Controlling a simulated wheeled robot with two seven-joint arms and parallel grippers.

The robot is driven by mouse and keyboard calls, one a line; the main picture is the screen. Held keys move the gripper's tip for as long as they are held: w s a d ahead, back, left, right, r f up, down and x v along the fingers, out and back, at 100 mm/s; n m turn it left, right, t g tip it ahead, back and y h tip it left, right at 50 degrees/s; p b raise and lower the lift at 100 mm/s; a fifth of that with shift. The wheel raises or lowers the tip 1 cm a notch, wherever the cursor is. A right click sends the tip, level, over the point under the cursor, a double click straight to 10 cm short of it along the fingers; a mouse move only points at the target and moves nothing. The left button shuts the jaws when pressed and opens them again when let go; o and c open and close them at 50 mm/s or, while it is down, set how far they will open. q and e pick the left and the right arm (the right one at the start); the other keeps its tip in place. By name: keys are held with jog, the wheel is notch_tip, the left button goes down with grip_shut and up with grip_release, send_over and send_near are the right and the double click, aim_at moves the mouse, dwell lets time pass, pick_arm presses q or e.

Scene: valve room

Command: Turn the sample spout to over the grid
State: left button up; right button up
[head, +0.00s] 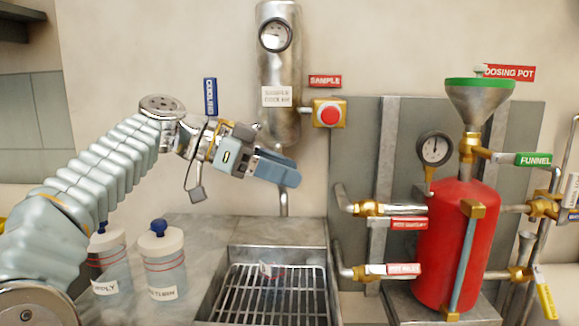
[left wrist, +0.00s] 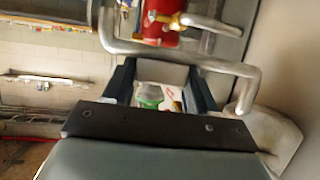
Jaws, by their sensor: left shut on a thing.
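The sample spout (head: 284,203) is a thin grey bent pipe below the steel sample cooler (head: 279,75); its lower end points down near the back of the sink. In the left wrist view the bent pipe (left wrist: 222,67) crosses at the fingertips. My left gripper (head: 278,170) is shut on the spout and hides its upper part in the head view. The grid (head: 273,290) lies in the steel sink below. I cannot tell whether the spout's end is above the grid or behind it. My right gripper is not in view.
The red dosing pot (head: 450,245), with funnel (head: 478,100), gauge and pipes, stands at the right.

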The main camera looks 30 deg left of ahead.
pick_arm(q)
jog(key=shift+s+a, duration=0.1)
dwell(0.4)
jog(key=o, duration=1.4)
jog(key=shift+a, duration=0.1)
jog(key=shift+p+v, duration=1.8)
jog(key=shift+v, duration=5.05)
jog(key=shift+c, duration=0.2)
